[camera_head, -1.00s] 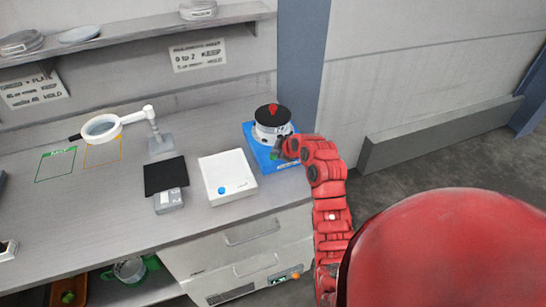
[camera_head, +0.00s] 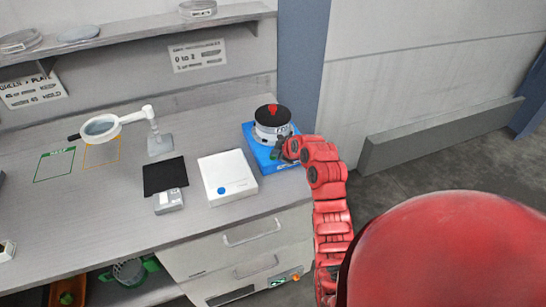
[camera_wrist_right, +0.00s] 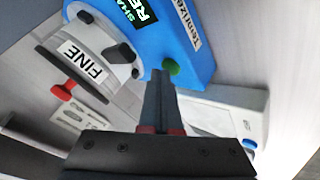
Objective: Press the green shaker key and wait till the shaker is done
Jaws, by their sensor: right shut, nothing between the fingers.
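The shaker has a blue base (camera_head: 287,166) at the back right of the bench. A round grey sieve (camera_head: 270,131) labelled FINE stands on it under a black lid with a red knob (camera_head: 272,109). In the right wrist view the green key (camera_wrist_right: 172,67) is on the blue housing, near a display (camera_wrist_right: 138,9) with green lettering, partly cut off. My right gripper (camera_wrist_right: 159,76) is shut and empty, its tips right at the key. I cannot tell whether they touch it. In the head view this gripper (camera_head: 279,152) is small and dark beside the base. My left gripper is out of view.
A white tray (camera_head: 228,163) with a blue spot stands left of the shaker. Further left are a black plate (camera_head: 165,176) with a grey unit and a magnifier lamp (camera_head: 101,127). A shelf (camera_head: 130,33) runs above. The bench's front left is mostly clear.

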